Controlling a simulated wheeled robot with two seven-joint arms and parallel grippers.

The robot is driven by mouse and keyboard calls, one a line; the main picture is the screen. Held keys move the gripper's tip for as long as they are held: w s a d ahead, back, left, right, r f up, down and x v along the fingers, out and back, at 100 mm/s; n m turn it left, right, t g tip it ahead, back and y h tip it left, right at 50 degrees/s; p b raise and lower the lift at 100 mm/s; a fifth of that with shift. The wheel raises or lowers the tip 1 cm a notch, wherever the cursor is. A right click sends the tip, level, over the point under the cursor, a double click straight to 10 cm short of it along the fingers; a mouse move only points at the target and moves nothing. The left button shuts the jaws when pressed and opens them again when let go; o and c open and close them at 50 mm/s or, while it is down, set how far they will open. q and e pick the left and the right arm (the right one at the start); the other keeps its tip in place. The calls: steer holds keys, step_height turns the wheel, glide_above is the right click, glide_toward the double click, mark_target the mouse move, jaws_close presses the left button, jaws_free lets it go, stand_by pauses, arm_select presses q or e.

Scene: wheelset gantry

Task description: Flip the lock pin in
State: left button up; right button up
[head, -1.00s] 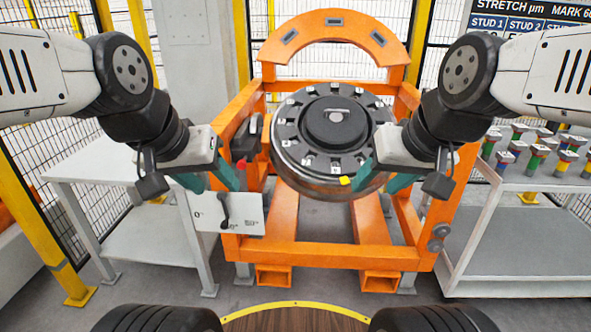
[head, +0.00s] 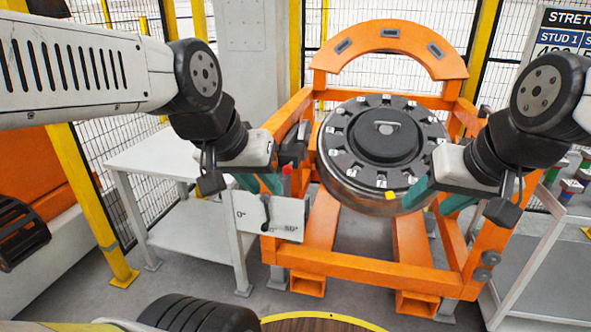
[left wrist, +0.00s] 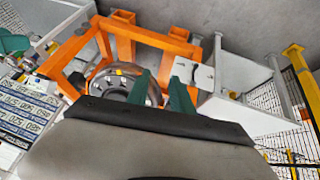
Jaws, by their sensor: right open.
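A dark lock unit with a red tip (head: 287,168) sits on the left side of the orange gantry frame (head: 290,258); I cannot tell its pin's position. Below it, a white plate (head: 285,222) marked with degrees carries a black lever (head: 266,208) that hangs down. The dark round wheelset (head: 385,150) rests tilted in the frame. My left gripper (head: 262,184) is open and empty, just left of the red tip and above the plate; its teal fingers also show apart in the left wrist view (left wrist: 160,92). My right gripper (head: 436,194) is open by the wheelset's right rim.
A pale side table (head: 160,160) stands left of the frame, with a yellow post (head: 92,200) and mesh fence beyond. A grey cart (head: 530,265) stands at the right. An orange arch (head: 390,42) rises behind the wheelset. Floor shows between table and frame.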

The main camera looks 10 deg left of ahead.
arm_select(q)
steer(key=w+a+m, duration=0.1)
steer(key=w, duration=0.3)
steer(key=w+a+f+m+t, duration=0.1)
steer(key=w, duration=0.4)
steer(key=w+a+f+m+t+y, duration=0.1)
steer(key=w, duration=0.4)
steer(key=shift+w+a, duration=0.2)
steer(key=shift+a, duration=0.1)
jaws_close()
steer(key=w+a+f+m+t, duration=0.1)
steer(key=w+a+f+m, duration=0.15)
steer(key=w, duration=0.35)
steer(key=w+a+f+m+t, duration=0.1)
steer(key=w+f+m, duration=0.15)
steer(key=w, duration=0.35)
steer(key=w+a+f+m+t, duration=0.1)
steer(key=w+f+m, duration=0.4)
steer(key=f, duration=0.4)
steer(key=w+a+f+m+t, duration=0.1)
steer(key=w+f+m+t, duration=0.1)
steer(key=w+f+m, duration=0.3)
steer(key=shift+w+a+f+m+t+h, duration=0.25)
steer(key=shift+w+f, duration=0.6)
steer(key=shift+f, duration=1.05)
